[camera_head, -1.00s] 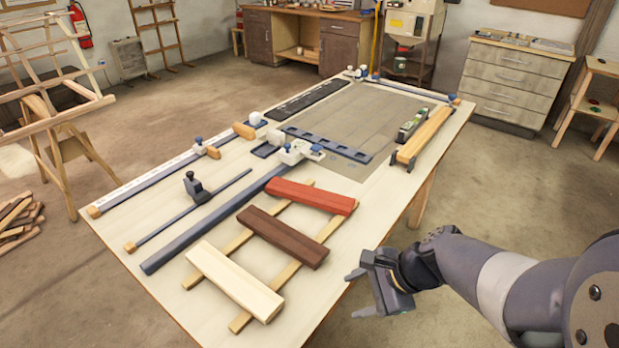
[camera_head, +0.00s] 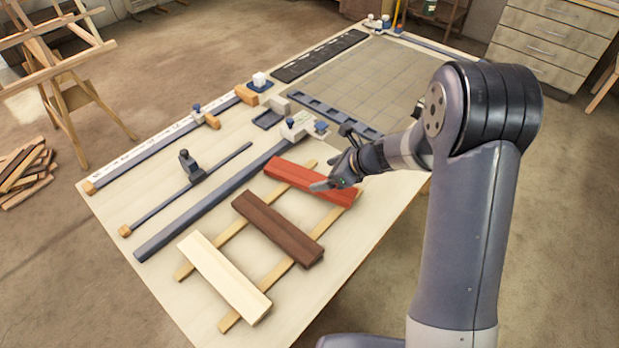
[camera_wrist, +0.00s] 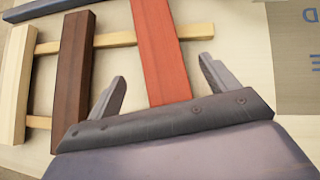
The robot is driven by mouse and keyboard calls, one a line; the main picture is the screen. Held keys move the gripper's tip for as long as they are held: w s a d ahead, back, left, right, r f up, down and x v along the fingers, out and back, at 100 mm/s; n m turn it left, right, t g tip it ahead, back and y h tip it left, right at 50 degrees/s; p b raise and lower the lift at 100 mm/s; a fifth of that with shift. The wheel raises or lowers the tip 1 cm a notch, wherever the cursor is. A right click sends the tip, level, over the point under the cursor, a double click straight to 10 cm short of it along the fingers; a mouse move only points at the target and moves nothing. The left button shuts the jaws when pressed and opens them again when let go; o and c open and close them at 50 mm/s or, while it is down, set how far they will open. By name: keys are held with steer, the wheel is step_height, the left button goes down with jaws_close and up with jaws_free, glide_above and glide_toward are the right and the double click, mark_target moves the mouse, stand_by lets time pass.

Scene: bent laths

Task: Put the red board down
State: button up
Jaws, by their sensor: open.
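The red board (camera_head: 296,174) lies across two thin wooden strips (camera_head: 276,277) on the workbench, at the far end of a row of three boards. In the wrist view the red board (camera_wrist: 160,50) runs between my gripper's two spread fingers. My gripper (camera_head: 337,181) is open above the near right end of the red board; the fingers (camera_wrist: 162,80) stand on either side with gaps to the board. I cannot tell the height between them.
A dark brown board (camera_head: 277,229) and a cream board (camera_head: 224,277) lie parallel on the same strips. A long blue-grey bar (camera_head: 215,203) and clamp rails lie to the left. A grey gridded mat (camera_head: 390,85) covers the far part of the workbench (camera_head: 150,235).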

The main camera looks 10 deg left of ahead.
mark_target(310, 178)
steer(key=shift+p+x, duration=0.65)
steer(key=shift+x, duration=2.3)
steer(key=shift+c, duration=0.3)
steer(key=shift+r, duration=0.1)
steer(key=c, duration=1.2)
